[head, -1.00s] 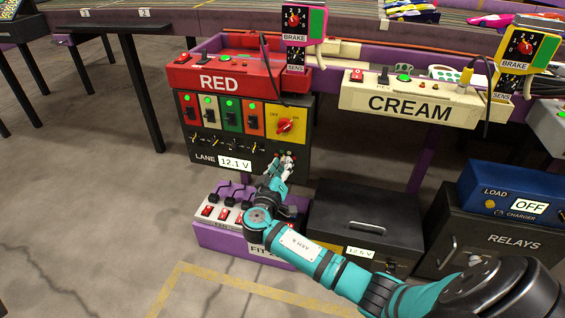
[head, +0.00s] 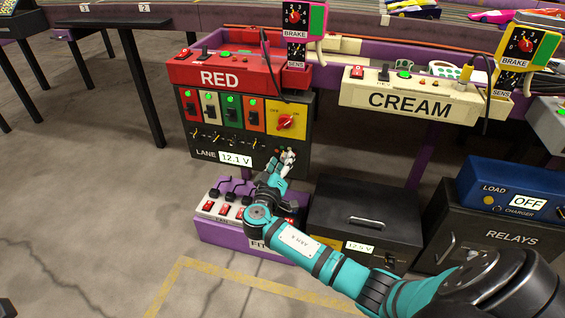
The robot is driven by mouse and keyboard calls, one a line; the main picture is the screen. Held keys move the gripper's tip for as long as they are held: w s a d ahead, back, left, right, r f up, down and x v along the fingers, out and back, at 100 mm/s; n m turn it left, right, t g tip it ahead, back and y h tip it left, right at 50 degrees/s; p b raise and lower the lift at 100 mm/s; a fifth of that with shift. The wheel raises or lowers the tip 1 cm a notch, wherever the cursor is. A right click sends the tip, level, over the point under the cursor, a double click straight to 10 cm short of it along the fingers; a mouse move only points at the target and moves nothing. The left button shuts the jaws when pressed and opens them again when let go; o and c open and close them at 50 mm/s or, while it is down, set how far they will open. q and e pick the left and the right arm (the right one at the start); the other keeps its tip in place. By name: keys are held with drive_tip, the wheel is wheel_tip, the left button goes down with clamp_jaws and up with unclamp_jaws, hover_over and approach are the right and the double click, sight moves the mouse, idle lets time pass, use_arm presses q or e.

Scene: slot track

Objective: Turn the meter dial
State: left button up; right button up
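The black lane panel (head: 203,150) hangs below the red box. It carries a 12.1 V display (head: 235,157) and a large orange-red knob (head: 286,122) on a yellow plate. No part is plainly marked as the meter dial. My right gripper (head: 286,155) is at the panel's lower right, to the right of the display and below the knob. My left gripper is out of view.
A purple box with switches (head: 210,232) stands below the panel. A black case (head: 340,200) with a 12.5 V display is to its right. The blue charger (head: 515,190) sits on the relays box (head: 510,250). Open floor lies to the left.

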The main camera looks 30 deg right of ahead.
drive_tip(key=v, duration=1.2)
idle(0.4)
